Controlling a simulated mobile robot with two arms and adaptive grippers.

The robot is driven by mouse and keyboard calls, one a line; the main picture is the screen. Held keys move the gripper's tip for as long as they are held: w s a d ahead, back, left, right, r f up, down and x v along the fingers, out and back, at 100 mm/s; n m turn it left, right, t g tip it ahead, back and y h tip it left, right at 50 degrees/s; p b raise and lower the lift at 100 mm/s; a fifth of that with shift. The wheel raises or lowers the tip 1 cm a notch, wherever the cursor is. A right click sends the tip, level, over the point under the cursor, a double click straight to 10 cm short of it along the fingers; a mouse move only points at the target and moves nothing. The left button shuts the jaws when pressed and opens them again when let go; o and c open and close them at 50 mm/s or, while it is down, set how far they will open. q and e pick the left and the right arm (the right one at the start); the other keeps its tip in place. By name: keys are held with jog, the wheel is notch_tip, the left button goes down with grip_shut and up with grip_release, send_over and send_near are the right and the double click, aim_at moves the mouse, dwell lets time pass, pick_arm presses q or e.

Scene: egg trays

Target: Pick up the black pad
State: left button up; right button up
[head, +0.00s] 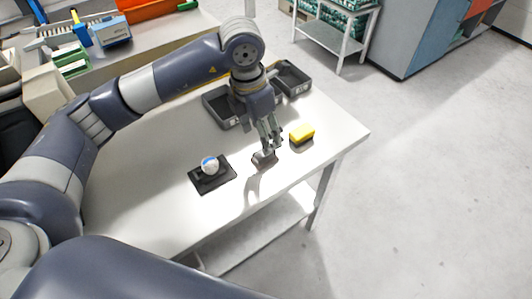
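A flat black pad (197,183) lies on the white table, with a small white and blue round object (210,165) on top of it. My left gripper (268,149) points down over the table, to the right of the pad and apart from it. A small dark block-like object (262,161) is directly at its fingertips. I cannot tell whether the fingers hold this object or only hover at it, or how far they are open. My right gripper is not in view.
A yellow block with a dark underside (302,132) lies just right of the gripper. Dark grey trays (219,113) stand behind it. The white table (150,215) is clear to the left and front of the pad. A cluttered bench is at the back left.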

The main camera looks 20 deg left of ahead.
aim_at(262, 156)
pick_arm(q)
jog(key=shift+a+f, duration=0.3)
jog(key=shift+f, duration=0.05)
jog(key=f, duration=0.3)
jog(key=f+p, duration=0.1)
jog(key=shift+w+d+f, duration=0.2)
jog(key=shift+w+d, duration=0.05)
jog(key=shift+w+f+p, duration=0.2)
jog(key=shift+f+p, duration=0.25)
jog(key=shift+f, duration=0.15)
jog(key=f, duration=0.2)
jog(key=w+f+p, duration=0.1)
jog(key=f, duration=0.1)
jog(key=shift+d+f, duration=0.1)
jog(key=shift+d, duration=0.1)
jog(key=c, duration=1.1)
